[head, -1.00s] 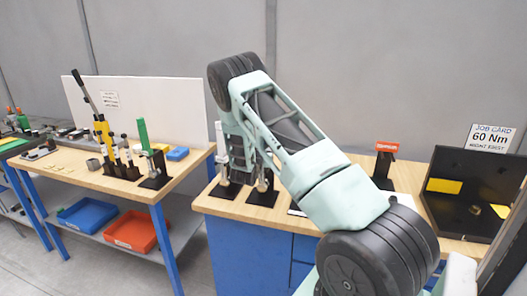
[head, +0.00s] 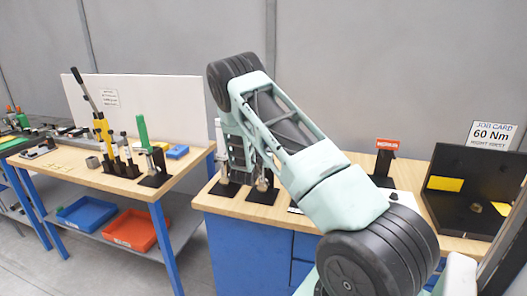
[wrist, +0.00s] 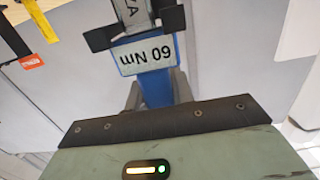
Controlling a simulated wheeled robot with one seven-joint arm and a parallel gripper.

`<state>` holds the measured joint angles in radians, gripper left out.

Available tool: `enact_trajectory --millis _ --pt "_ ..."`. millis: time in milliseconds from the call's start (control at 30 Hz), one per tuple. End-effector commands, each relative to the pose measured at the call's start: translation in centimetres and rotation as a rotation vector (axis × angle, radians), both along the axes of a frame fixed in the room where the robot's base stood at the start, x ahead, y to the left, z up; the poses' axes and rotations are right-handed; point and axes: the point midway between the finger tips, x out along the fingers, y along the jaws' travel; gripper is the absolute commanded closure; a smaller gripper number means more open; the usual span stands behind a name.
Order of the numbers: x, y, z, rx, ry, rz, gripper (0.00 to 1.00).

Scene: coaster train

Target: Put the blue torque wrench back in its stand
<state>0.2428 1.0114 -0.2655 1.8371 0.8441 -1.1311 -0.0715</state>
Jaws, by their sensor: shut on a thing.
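In the wrist view my gripper (wrist: 136,28) is shut on the blue torque wrench (wrist: 155,88). A pale label on the wrench reads "60 Nm", upside down in this view. Most of the wrench's length is out of view. In the head view my own arm hides the gripper and the wrench. Two black stands, one of them this stand (head: 225,188), are on the right bench beside and below my arm, partly hidden. A black stand with a red tag (head: 387,144) is farther right. I cannot tell which stand belongs to the blue wrench.
The right bench (head: 240,210) also holds an open black case (head: 455,210) and a job card (head: 490,134) reading "60 Nm". The left bench (head: 85,172) carries a yellow tool (head: 103,130) and a green-handled tool (head: 143,132). A floor gap separates the benches.

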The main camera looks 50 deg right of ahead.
Motion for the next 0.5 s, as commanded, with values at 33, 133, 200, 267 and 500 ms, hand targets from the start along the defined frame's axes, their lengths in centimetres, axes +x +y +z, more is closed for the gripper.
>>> enact_trajectory --millis 33,133,200,267,500 --pt "0.06 -0.06 0.14 -0.005 -0.004 0.000 1.00" --pt "0.06 -0.06 0.01 -0.005 -0.004 0.000 1.00" --pt "0.05 -0.07 -0.07 -0.005 -0.004 0.000 1.00" --pt "0.05 -0.07 -0.15 -0.005 -0.004 0.000 1.00" --pt "0.03 -0.05 -0.23 -0.002 -0.002 0.000 0.51"
